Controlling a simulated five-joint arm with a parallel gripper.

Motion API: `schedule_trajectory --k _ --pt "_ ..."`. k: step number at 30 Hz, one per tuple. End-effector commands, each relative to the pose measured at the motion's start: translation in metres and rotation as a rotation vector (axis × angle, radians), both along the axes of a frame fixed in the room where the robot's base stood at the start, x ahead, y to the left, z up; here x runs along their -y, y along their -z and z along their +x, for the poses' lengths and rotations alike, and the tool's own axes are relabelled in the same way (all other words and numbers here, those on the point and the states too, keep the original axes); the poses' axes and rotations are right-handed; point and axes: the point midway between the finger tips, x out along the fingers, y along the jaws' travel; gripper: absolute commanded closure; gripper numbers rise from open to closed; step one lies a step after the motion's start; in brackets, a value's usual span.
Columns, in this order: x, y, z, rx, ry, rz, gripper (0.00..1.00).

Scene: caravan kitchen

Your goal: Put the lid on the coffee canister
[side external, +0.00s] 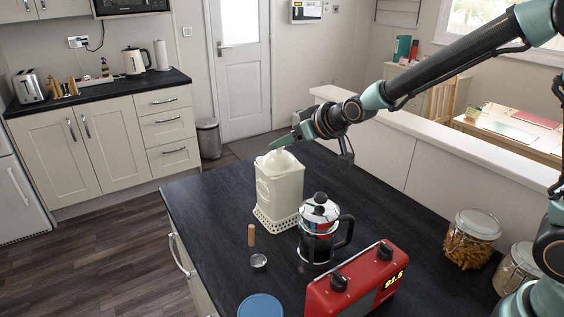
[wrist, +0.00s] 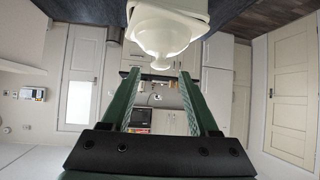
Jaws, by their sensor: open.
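The cream coffee canister (side external: 279,196) stands upright on a lattice-edged base on the dark counter. Its cream lid (side external: 279,163), with a rounded knob, is at the canister's mouth; I cannot tell whether it is fully seated. In the wrist view the lid (wrist: 163,35) hangs at the top of the picture, with the canister (wrist: 190,6) at the top edge. My gripper (side external: 276,143) is just above and beside the knob, its green fingers apart. In the wrist view my gripper (wrist: 160,73) is open and empty, with the knob close to the fingertips.
A French press (side external: 319,232) stands right of the canister, with a red radio (side external: 356,283) in front. A scoop (side external: 258,262) and a blue disc (side external: 261,306) lie at the counter's front left. Glass jars (side external: 471,240) stand at the right. The counter left of the canister is clear.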

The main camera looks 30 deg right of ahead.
Motion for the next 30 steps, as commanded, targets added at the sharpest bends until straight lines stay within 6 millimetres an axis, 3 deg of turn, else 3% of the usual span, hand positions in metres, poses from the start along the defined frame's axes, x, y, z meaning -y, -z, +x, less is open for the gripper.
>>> schedule_trajectory --k 12,23,26,30 --pt "0.007 -0.035 -0.047 0.003 0.000 0.000 0.39" --pt "0.016 -0.046 -0.073 -0.033 0.013 -0.004 0.39" --pt "0.030 -0.049 -0.099 -0.098 0.036 -0.011 0.39" --pt "0.051 -0.049 -0.153 -0.227 0.076 -0.022 0.39"
